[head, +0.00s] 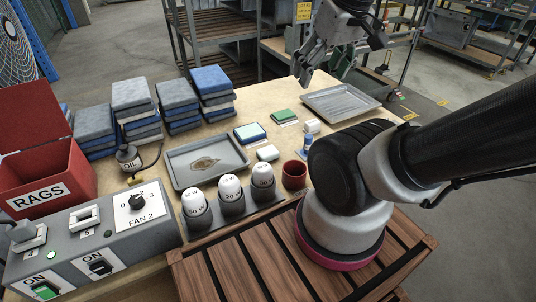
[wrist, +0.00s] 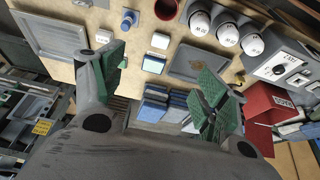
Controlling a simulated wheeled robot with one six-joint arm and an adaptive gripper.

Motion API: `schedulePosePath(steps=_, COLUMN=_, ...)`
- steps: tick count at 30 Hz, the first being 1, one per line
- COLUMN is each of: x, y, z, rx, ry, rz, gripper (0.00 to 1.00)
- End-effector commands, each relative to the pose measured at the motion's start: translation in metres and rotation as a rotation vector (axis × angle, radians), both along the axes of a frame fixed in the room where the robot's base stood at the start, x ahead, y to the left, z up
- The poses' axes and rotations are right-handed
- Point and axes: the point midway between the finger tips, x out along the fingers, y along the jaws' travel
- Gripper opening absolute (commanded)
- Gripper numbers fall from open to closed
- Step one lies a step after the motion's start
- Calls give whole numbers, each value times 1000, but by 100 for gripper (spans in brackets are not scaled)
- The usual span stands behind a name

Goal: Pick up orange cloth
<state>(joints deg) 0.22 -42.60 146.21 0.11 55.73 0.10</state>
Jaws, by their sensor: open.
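I see no orange cloth in either view. Folded cloths in blue and grey stand in several stacks (head: 208,95) along the table's far left side, and the stacks also show in the wrist view (wrist: 165,105). A small blue and pale folded cloth (head: 250,132) and a green one (head: 284,115) lie mid-table. My gripper (head: 322,72) is open and empty at the far end of the table, above its surface near the empty tray. In the wrist view its green-padded fingers (wrist: 160,75) are spread wide with nothing between them.
A grey tray with a brown stain (head: 226,148) lies mid-table, and an empty tray (head: 341,102) lies to the right. A red RAGS bin (head: 50,165), white-topped canisters (head: 232,195), an oil can (head: 129,158), a red cup (head: 294,174) and a switch panel (head: 100,245) crowd the near side.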

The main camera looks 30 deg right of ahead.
Motion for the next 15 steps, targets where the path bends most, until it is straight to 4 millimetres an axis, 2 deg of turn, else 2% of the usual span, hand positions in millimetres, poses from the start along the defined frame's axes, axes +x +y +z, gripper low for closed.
schedulePosePath(steps=7, x=19, y=-3, z=-48, rx=11, ry=246, rz=-21, gripper=74)
schedulePosePath(steps=11, x=42, y=-1, z=-82, rx=42, ry=378, rz=-68, gripper=74)
schedulePosePath(steps=15, x=70, y=2, z=-127, rx=91, ry=484, rz=-211, gripper=74)
